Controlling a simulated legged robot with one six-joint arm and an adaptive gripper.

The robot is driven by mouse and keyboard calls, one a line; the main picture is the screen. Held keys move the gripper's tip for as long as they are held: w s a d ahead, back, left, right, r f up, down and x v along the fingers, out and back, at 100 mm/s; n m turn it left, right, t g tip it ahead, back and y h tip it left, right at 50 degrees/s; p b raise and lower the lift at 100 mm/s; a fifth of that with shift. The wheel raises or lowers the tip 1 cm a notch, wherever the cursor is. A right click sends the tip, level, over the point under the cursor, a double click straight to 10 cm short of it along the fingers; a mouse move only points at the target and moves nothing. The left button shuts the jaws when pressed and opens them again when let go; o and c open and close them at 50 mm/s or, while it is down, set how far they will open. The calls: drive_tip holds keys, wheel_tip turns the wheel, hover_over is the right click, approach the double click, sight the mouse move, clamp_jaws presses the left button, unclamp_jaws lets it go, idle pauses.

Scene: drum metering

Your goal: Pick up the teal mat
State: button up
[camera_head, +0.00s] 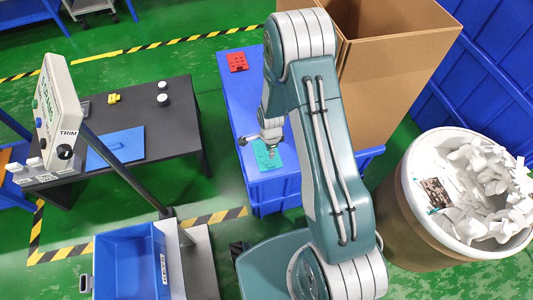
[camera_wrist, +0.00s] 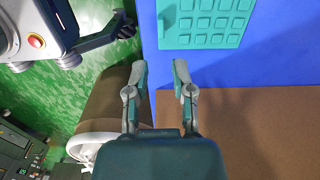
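The teal mat (camera_head: 261,155) lies flat on the near part of the long blue surface in the head view. It has a grid of raised squares, seen at the top of the wrist view (camera_wrist: 205,25), where the frame cuts it off. My gripper (camera_head: 270,151) is over the mat in the head view and partly covers it. In the wrist view my gripper (camera_wrist: 160,67) is open, with its two fingertips apart and nothing between them. The mat shows beyond the fingertips, up and to the right. I cannot tell the height of the fingertips above it.
A red mat (camera_head: 237,61) lies at the far end of the blue surface. A tall open cardboard box (camera_head: 400,80) stands close on the right. A drum (camera_head: 405,205) with white scraps is at far right. A dark table (camera_head: 175,125) and a blue bin (camera_head: 130,265) are left.

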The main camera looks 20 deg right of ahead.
hover_over(271, 165)
drive_tip(key=f, duration=0.6)
drive_tip(key=shift+s+a+f, duration=0.1)
drive_tip(key=shift+s+a, duration=0.05)
drive_tip(key=shift+a, duration=0.05)
drive_tip(key=shift+w+d+f, duration=0.1)
drive_tip(key=shift+d+f, duration=0.05)
drive_tip(key=shift+f, duration=1.2)
drive_tip(key=shift+w+d+f, duration=0.1)
drive_tip(key=shift+d+f, duration=0.05)
drive_tip(key=shift+f, duration=1.15)
clamp_jaws()
